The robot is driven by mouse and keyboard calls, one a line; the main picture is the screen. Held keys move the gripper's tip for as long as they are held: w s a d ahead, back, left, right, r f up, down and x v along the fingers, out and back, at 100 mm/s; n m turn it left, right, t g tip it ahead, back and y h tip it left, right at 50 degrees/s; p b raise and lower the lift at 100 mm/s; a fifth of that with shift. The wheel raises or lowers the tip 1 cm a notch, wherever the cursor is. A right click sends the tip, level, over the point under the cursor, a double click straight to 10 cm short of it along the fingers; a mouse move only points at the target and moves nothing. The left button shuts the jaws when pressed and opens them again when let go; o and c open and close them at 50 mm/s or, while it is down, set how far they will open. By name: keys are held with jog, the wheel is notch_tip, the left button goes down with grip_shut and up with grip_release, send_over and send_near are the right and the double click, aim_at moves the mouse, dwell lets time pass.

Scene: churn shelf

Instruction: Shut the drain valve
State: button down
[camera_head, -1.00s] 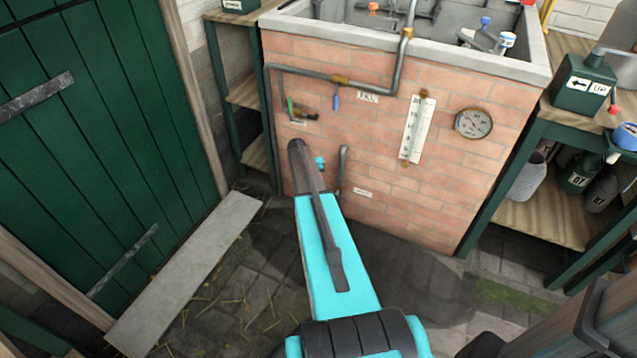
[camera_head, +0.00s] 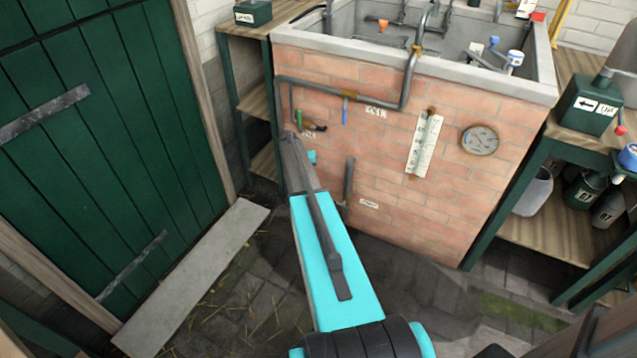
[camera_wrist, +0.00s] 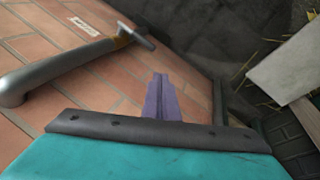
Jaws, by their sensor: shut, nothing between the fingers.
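A grey pipe (camera_head: 349,180) stands low on the brick wall, with a small white label (camera_head: 369,204) beside it, too small to read. In the wrist view the grey pipe (camera_wrist: 60,72) runs across the upper left to a brass-coloured fitting (camera_wrist: 122,39) with a grey bar (camera_wrist: 143,37) across its end. I cannot tell whether this bar is the drain lever or how it is set. My gripper (camera_wrist: 163,90) shows as a narrow purple-grey tip, shut and empty, apart from the bar. In the head view my arm hides my gripper.
Higher on the wall are a blue lever (camera_head: 345,110), a green lever (camera_head: 299,116), a gauge scale (camera_head: 424,145) and a round dial (camera_head: 480,140). A wooden plank (camera_head: 195,280) lies at left by the green door (camera_head: 90,140). Shelves flank the brick tank.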

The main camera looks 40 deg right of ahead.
jog(key=shift+w+a+r, duration=0.55)
jog(key=shift+w+r, duration=0.1)
jog(key=shift+w, duration=0.15)
jog(key=a+f+n+p, duration=0.25)
jog(key=a+p, duration=0.25)
jog(key=a, duration=1)
jog(key=s+a+f+n+g+y+p, duration=0.1)
jog(key=s+a+p, duration=0.1)
jog(key=s+a, duration=0.45)
jog(key=s+a+f+n+p, duration=0.1)
jog(key=s+a+f+p, duration=0.2)
jog(key=a, duration=0.7)
jog(key=s+a+r+n+g+y+p, duration=0.1)
jog(key=s+a+r, duration=0.2)
jog(key=s+a, duration=0.3)
jog(key=s+a+r+n+g+y+p, duration=0.1)
jog(key=s+a, duration=0.5)
jog(key=s, duration=1)
jog(key=s+a+r+n+g+y+p, duration=0.1)
jog(key=s+a+r+n+p, duration=0.2)
jog(key=s, duration=0.8)
jog(key=a+r, duration=0.2)
jog(key=a, duration=0.2)
jog(key=shift+s+r, duration=0.3)
jog(key=shift+s, duration=0.05)
